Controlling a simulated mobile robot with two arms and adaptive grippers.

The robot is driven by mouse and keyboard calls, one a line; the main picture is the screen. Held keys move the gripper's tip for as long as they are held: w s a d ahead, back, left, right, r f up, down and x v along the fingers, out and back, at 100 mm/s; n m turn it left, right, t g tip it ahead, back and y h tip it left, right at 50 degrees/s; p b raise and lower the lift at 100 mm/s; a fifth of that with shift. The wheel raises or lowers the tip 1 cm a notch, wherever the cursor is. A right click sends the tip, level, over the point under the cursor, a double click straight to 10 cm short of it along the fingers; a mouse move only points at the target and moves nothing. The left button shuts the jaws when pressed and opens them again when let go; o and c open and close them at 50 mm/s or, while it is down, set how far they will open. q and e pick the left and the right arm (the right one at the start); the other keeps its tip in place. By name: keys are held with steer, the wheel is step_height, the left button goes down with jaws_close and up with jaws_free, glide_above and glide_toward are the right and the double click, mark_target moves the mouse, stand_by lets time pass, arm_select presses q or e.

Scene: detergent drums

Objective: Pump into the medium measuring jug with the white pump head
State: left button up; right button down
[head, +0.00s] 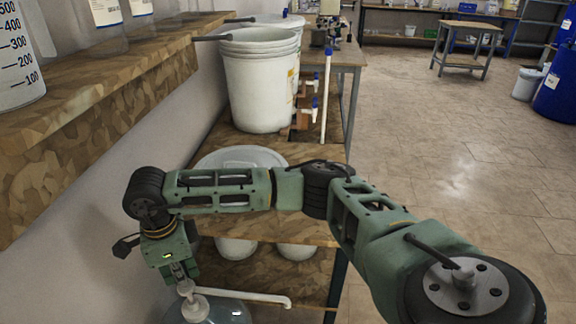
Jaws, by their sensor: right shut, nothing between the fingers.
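The white pump head (186,288) is at the bottom, left of centre, with its spout (250,297) pointing right. It sits on a clear bluish container (208,313), cut off by the lower edge. My right gripper (180,274) points down directly over the pump head. It is shut and empty, with its tips at or just above the top; I cannot tell whether they touch. A clear jug with marks from 100 to 500 (18,68) stands on the left shelf; I cannot tell its size class. No jug shows under the spout. My left gripper is out of view.
A wooden wall shelf (110,110) runs along the left with clear vessels on it. White buckets (262,85) stand on a tiered wooden rack (305,165) with blue-handled taps. Open tiled floor (450,150) lies to the right, with a blue drum (558,85) beyond.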

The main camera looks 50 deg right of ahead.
mark_target(186, 286)
steer(key=shift+f, duration=0.45)
steer(key=shift+d+f+b, duration=0.1)
steer(key=shift+f+b, duration=0.7)
steer(key=shift+b, duration=0.1)
steer(key=shift+f, duration=0.25)
steer(key=shift+f+b, duration=0.75)
steer(key=shift+b, duration=0.1)
steer(key=shift+s+f+b, duration=0.1)
steer(key=shift+f+b, duration=0.5)
steer(key=shift+f, duration=0.2)
steer(key=shift+r+p, duration=0.45)
steer(key=shift+r, duration=0.2)
steer(key=shift+r+p, duration=0.9)
steer(key=shift+r, duration=0.65)
steer(key=shift+r+p, duration=0.45)
steer(key=shift+r, duration=0.55)
